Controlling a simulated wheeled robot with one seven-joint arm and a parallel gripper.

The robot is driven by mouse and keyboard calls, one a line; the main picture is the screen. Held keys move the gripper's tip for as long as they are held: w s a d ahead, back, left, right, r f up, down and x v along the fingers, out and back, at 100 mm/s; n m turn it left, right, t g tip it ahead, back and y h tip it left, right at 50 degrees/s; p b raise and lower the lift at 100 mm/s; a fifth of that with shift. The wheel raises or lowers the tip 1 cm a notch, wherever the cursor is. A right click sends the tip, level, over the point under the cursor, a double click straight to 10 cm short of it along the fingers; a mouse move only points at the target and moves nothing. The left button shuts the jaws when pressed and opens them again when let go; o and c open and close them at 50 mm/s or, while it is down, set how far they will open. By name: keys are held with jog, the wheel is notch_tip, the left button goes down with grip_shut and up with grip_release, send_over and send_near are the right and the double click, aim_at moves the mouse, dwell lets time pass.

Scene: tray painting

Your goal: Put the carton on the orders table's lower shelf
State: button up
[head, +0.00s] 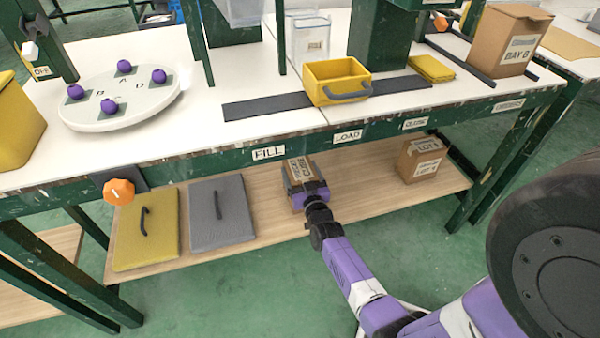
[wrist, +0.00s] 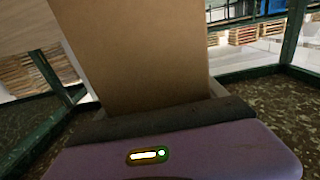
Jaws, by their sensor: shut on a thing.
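A brown carton (head: 300,168) with a pale label shows in the head view, between the jaws of my gripper (head: 305,186). My gripper is shut on it. They are over the middle of a wooden lower shelf (head: 270,208), under the front edge of the worktable (head: 230,152). I cannot tell whether the carton's base touches the shelf. In the wrist view the carton's plain brown face (wrist: 135,55) rises from the gripper. Its far side and underside are hidden.
A yellow lid (head: 150,240) and a grey lid (head: 220,222) lie left on the shelf. A labelled carton (head: 420,160) stands at its right. Bare shelf lies between that and my gripper. An orange knob (head: 118,191) and green legs (head: 495,155) stand near.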

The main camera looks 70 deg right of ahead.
jog(key=shift+f, duration=0.1)
jog(key=o, duration=2)
jog(key=shift+o, duration=0.2)
jog(key=shift+s+a, duration=0.15)
jog(key=shift+a, duration=0.05)
jog(key=s+a+r+n+t+y+p, duration=0.15)
jog(key=s+a, duration=0.35)
jog(key=a, duration=0.5)
jog(key=s+a+r+n+t+y+p, duration=0.1)
jog(key=s+a+r+n+y, duration=0.2)
jog(key=a, duration=0.7)
jog(key=s+a+r+n+t+y+p, duration=0.1)
jog(key=s+a+r+y, duration=0.15)
jog(key=s+a, duration=0.6)
jog(key=s+a+r+n+y, duration=0.2)
jog(key=s+a+r+y, duration=0.1)
jog(key=a+r, duration=0.3)
jog(key=s+a+r+n+y, duration=0.2)
jog(key=s+a+r+y, duration=0.1)
jog(key=a+r, duration=0.4)
jog(key=shift+a+r+y, duration=0.3)
jog(key=shift+r+y, duration=0.1)
jog(key=shift+r, duration=0.3)
jog(key=shift+s+n, duration=0.1)
jog(key=shift+n, duration=0.15)
